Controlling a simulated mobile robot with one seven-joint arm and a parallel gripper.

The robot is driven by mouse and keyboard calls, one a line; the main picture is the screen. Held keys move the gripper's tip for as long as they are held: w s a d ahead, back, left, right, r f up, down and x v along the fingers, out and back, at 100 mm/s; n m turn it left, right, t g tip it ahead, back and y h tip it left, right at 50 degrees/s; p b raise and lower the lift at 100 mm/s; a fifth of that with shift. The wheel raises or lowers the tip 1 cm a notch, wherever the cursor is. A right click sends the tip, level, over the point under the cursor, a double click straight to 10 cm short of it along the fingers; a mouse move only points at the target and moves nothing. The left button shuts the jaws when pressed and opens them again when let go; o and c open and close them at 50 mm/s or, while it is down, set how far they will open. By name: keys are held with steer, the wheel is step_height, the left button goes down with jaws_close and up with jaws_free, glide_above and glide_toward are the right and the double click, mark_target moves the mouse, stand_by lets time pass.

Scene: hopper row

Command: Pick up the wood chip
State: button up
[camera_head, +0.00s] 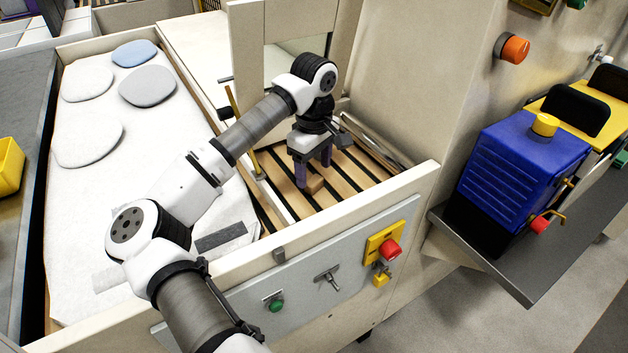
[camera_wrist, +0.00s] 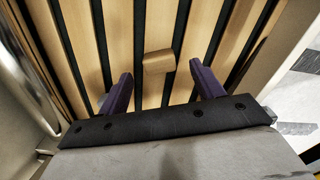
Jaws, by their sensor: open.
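The wood chip (camera_wrist: 158,62) is a small light-brown block lying on the wooden slats (camera_wrist: 75,30). In the wrist view it sits a little beyond the fingertips, roughly midway between them. In the head view the chip (camera_head: 315,184) shows by the fingers, on the slatted floor of the hopper. My gripper (camera_wrist: 160,85) is open and empty, with its two purple fingers apart. In the head view my gripper (camera_head: 313,175) points down over the slats, close to the chip. I cannot tell the exact height of the fingertips above the slats.
Dark gaps run between the slats. The hopper's cream front wall (camera_head: 350,215) and a rail (camera_head: 272,195) bound the slatted area. To the left is a white surface (camera_head: 170,130) with several flat rounded pads. A blue box (camera_head: 522,165) stands on a shelf at the right.

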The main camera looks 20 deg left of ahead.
mark_target(314, 185)
steer(key=shift+f+p, duration=0.3)
steer(key=shift+f, duration=1.15)
steer(key=shift+c, duration=0.3)
steer(key=c, duration=1)
steer(key=shift+r, duration=0.15)
